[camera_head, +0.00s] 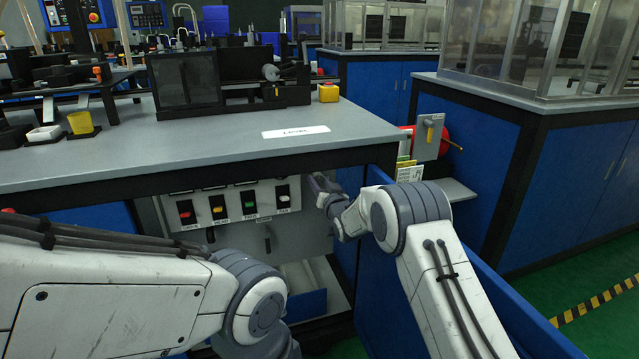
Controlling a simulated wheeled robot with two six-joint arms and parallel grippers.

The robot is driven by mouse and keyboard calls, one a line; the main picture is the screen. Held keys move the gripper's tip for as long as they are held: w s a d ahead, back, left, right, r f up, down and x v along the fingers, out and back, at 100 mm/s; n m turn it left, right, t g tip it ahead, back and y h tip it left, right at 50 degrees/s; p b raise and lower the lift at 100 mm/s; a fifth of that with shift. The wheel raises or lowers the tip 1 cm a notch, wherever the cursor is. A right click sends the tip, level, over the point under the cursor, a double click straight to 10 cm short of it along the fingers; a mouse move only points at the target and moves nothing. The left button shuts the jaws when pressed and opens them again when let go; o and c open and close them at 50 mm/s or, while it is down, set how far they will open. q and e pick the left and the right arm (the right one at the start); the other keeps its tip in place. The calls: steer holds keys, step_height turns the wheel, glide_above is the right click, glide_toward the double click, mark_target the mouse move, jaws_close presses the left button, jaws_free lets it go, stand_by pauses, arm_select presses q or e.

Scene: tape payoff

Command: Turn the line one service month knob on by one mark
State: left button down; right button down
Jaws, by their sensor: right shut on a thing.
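The light control panel (300,236) sits under the front edge of the grey-topped bench. It carries a row of rocker switches with red, yellow, green and white faces. My right gripper (319,186) reaches the panel's right end, just right of the white switch (283,197). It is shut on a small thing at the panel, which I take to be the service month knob. The knob, its marks and pointer are hidden behind the gripper. My left arm crosses the lower left; its gripper is out of view.
The grey bench top (210,150) overhangs the panel. An open blue door (470,300) stands beside and below my right arm. A grey switch box with a yellow handle (429,134) and some papers are right of the bench. Small dark levers (267,240) sit lower on the panel.

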steer(key=m+p, duration=0.1)
steer(key=m, duration=0.4)
steer(key=shift+m, duration=0.3)
steer(key=m+p, duration=0.1)
steer(key=m, duration=0.4)
steer(key=shift+m, duration=0.3)
steer(key=shift+c, duration=1.9)
jaws_free()
steer(key=shift+s, duration=0.1)
steer(key=shift+s, duration=0.15)
steer(key=p+v, duration=0.2)
steer(key=v, duration=0.8)
steer(key=shift+p, duration=0.35)
